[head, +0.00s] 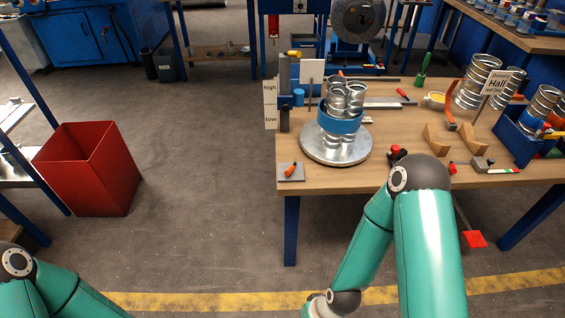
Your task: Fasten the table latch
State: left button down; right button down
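A small grey plate with an orange-handled lever (290,171) sits at the near left corner of the wooden worktable (330,183); it looks like the table latch. Whether its lever is fastened is too small to tell. My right arm rises in front of the table, bends at the elbow over its front edge and runs down to the bottom of the picture, where its gripper is out of view. My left arm shows only at the bottom left corner, and its gripper is out of view. Both arms are well apart from the plate.
Beside the plate, a round metal turntable (335,157) carries several spiral duct pieces (345,100) in a blue ring (341,121). Wooden wedges and a blue bin (517,140) stand at the right. A red bin (88,170) stands left on open floor.

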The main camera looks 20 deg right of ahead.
aim_at(290, 170)
jog(key=u, duration=0.05)
jog(key=i, duration=1.1)
jog(key=z, duration=0.05)
